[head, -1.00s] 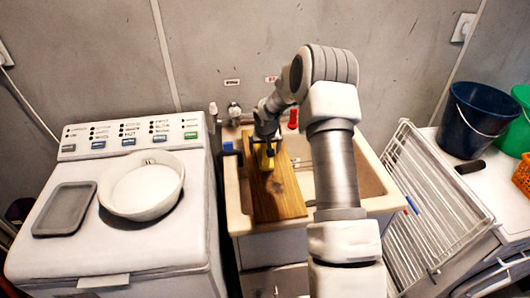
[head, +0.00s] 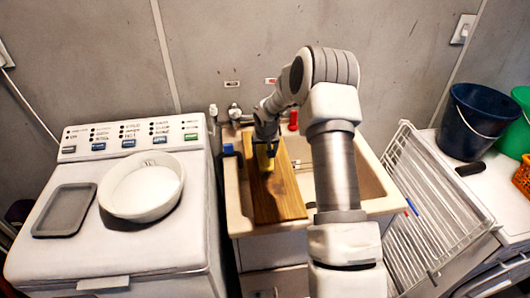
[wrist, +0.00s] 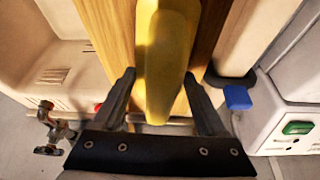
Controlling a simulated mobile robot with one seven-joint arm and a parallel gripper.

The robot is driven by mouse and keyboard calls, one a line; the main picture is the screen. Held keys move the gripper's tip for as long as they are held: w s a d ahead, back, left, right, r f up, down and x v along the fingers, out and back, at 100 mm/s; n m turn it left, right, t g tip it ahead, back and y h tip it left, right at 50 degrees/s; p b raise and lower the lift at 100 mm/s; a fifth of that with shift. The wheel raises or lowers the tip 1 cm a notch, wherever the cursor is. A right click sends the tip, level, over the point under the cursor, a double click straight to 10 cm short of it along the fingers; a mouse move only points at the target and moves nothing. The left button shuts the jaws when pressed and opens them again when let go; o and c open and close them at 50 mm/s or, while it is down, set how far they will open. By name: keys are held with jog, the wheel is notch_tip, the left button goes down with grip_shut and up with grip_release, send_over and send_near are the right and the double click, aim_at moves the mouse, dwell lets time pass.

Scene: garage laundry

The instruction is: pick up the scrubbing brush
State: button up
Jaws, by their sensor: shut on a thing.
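The scrubbing brush (head: 265,163) shows as a yellow, elongated thing on the wooden board (head: 278,203) laid across the sink. In the wrist view the brush (wrist: 165,62) runs lengthwise between the two dark fingers, its rounded near end toward my palm. My gripper (head: 266,149) is shut on it from above, one finger on each side; in the wrist view the gripper (wrist: 158,78) spans its width. The brush still appears to be at the board. Its underside and bristles are hidden.
The sink (head: 375,190) has taps (head: 234,112) at its back and a blue thing (head: 228,149) on its left rim. A washing machine (head: 150,238) with a white basin (head: 142,188) and grey tray (head: 64,210) stands left. A white rack (head: 437,205) and dark bucket (head: 474,120) are right.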

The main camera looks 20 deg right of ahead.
jog(key=r, duration=0.3)
jog(key=d+r, duration=0.1)
jog(key=shift+s+r+b, duration=0.25)
jog(key=shift+s+b, duration=0.05)
jog(key=shift+b, duration=0.05)
jog(key=s+d+r, duration=0.6)
jog(key=s+d, duration=0.1)
jog(key=shift+d+r+b, duration=0.15)
jog(key=shift+d+b, duration=0.2)
jog(key=shift+d, duration=0.05)
